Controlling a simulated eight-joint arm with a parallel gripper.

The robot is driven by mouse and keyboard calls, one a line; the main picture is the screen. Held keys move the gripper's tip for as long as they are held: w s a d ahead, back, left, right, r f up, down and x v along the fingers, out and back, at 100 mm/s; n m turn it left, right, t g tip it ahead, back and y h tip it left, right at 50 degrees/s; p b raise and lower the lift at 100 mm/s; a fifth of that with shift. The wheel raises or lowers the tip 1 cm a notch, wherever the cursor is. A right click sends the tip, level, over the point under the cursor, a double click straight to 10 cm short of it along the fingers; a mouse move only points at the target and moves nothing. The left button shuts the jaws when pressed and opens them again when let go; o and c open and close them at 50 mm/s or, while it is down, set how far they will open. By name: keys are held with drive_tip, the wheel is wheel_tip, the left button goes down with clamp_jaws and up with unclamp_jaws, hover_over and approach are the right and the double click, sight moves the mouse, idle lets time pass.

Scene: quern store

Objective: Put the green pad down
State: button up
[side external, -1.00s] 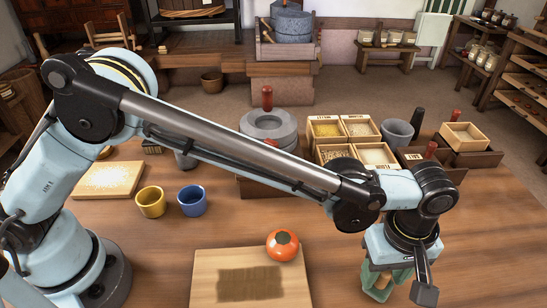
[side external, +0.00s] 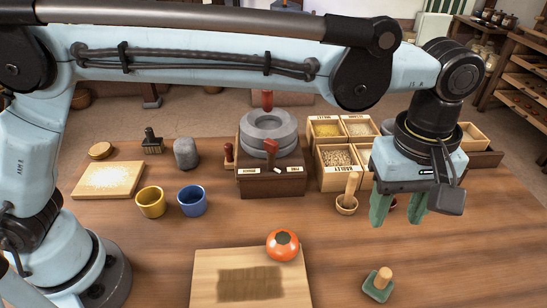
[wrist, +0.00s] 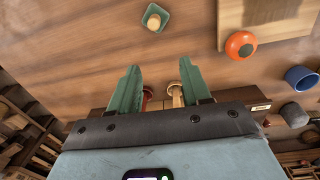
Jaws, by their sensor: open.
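The green pad (side external: 371,290), a small square with a wooden knob on top, sits flat on the table at the front right. It also shows in the wrist view (wrist: 163,12) at the top, beyond my fingertips. My gripper (side external: 399,216) is open, its two green fingers apart with nothing held between them. It hangs above the table, behind and above the pad, not touching it. In the wrist view the empty gap of my gripper (wrist: 160,70) is plain.
A pale board (side external: 208,272) with a dark woven patch and an orange pot (side external: 282,245) lies left of the pad. A wooden mortar with pestle (side external: 347,204), grain boxes (side external: 337,182) and the quern (side external: 269,132) stand behind. Bare table surrounds the pad.

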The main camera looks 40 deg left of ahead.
drive_tip(key=w+a+r+m+t+h, duration=0.1)
drive_tip(key=w+a+r+m+t, duration=0.15)
drive_tip(key=a, duration=0.95)
drive_tip(key=s+a+f+m+t, duration=0.1)
drive_tip(key=s+a+m, duration=0.1)
drive_tip(key=a, duration=0.5)
drive_tip(key=s+a+f+m+t, duration=0.2)
drive_tip(key=s+a, duration=0.2)
drive_tip(key=a, duration=0.4)
drive_tip(key=s+a+f+m+t+y, duration=0.1)
drive_tip(key=s+a+m, duration=0.1)
drive_tip(key=a, duration=0.6)
drive_tip(key=shift+s+a+f, duration=0.15)
drive_tip(key=shift+s+f, duration=0.1)
drive_tip(key=shift+s, duration=0.3)
